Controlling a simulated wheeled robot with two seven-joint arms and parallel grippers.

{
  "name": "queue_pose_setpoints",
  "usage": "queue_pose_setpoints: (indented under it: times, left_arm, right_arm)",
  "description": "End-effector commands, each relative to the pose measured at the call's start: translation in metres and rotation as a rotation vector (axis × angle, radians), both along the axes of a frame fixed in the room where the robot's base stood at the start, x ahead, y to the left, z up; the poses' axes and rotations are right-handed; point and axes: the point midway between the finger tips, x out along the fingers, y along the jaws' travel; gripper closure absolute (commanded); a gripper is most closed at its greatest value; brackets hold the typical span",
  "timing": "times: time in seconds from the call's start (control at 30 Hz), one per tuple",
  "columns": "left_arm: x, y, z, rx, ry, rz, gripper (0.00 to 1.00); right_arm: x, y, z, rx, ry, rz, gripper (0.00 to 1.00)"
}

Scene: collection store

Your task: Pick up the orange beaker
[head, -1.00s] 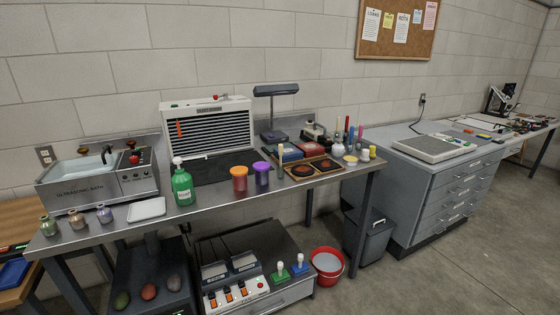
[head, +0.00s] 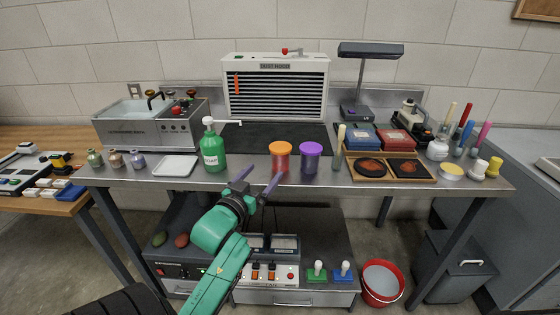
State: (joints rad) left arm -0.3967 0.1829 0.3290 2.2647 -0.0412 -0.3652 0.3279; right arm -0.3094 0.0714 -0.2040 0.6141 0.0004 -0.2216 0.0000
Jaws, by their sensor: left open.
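The orange beaker (head: 280,157) stands upright on the steel bench, near its front edge, in the middle of the head view. A purple beaker (head: 310,157) stands close to its right. My left gripper (head: 258,180) is open and empty, in front of the bench edge and just below and left of the orange beaker in the picture. Its two purple fingers point up toward the bench, apart from the beaker. My right gripper is not in view.
A green pump bottle (head: 213,148) and a white tray (head: 175,166) stand left of the beakers. A thin upright tool (head: 340,148) and a wooden tray (head: 392,180) are to the right. The dust hood (head: 275,88) stands behind. A red bucket (head: 381,282) is on the floor.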

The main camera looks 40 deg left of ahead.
Motion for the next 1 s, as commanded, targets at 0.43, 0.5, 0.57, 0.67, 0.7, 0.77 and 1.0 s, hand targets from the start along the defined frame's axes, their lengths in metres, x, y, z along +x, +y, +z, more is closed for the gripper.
queue_pose_setpoints:
  times: [0.43, 0.5, 0.57, 0.67, 0.7, 0.77, 1.0]
  left_arm:
    - [0.086, 0.025, 0.005, 0.003, 0.002, 0.000, 0.04]
    - [0.100, 0.030, 0.006, 0.003, 0.002, 0.000, 0.04]
    - [0.110, 0.032, 0.004, 0.002, 0.001, -0.001, 0.04]
    - [0.117, 0.034, 0.003, 0.001, 0.001, -0.001, 0.04]
    - [0.118, 0.034, 0.002, 0.001, 0.002, -0.001, 0.04]
    - [0.117, 0.034, 0.002, 0.001, 0.002, -0.001, 0.04]
    - [0.117, 0.033, 0.002, 0.001, 0.002, -0.002, 0.69]
  right_arm:
    - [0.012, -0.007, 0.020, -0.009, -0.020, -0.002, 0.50]
    - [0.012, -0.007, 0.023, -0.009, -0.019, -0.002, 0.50]
    - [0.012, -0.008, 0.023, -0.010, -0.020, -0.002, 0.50]
    - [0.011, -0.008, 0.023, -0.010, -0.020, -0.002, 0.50]
    - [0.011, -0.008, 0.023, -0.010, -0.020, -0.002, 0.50]
    - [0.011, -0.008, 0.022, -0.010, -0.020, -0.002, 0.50]
    - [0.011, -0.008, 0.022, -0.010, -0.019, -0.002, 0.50]
